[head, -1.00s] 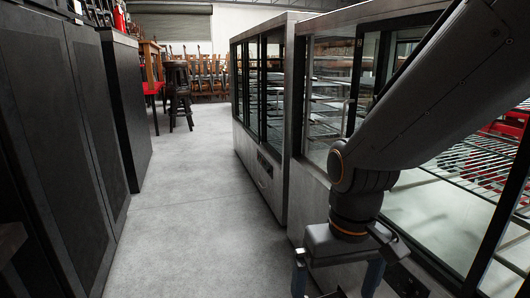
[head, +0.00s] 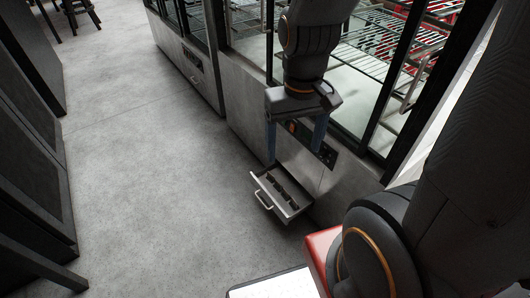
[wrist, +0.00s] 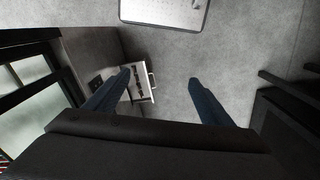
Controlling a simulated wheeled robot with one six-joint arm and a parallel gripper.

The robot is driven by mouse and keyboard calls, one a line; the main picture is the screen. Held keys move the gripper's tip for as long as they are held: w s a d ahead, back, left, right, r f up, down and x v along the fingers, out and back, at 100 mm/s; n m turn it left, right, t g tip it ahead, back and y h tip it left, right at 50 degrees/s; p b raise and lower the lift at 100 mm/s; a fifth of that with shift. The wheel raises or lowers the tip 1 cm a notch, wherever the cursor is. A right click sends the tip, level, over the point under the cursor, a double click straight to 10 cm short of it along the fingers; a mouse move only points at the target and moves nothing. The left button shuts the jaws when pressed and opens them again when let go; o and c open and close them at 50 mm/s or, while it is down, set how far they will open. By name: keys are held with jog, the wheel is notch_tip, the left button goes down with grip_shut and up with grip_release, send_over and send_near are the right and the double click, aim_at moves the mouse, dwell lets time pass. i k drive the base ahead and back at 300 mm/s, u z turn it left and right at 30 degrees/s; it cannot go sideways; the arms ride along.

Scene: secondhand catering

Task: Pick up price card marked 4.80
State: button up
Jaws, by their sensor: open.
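No card reading 4.80 can be made out in either view. A small drawer (head: 271,198) with a pale bar handle stands open low in the metal counter; it also shows in the wrist view (wrist: 152,81). Several small dark pieces (head: 285,188) lie in it, too small to read. My gripper (head: 294,155) is open and empty, fingers pointing down, above the drawer and apart from it. In the wrist view the drawer shows close by the left fingertip, and bare floor lies beneath the gap between the fingers (wrist: 159,77).
The glass-fronted display counter (head: 350,170) with wire shelves (head: 385,40) runs along the right. Dark cabinets (head: 35,150) line the left. Grey floor (head: 150,190) between them is clear. Stool legs (head: 75,15) stand far off at top left.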

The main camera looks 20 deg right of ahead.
aim_at(286, 195)
jog(key=z, duration=0.65)
jog(key=k, duration=0.85)
jog(key=u, duration=0.25)
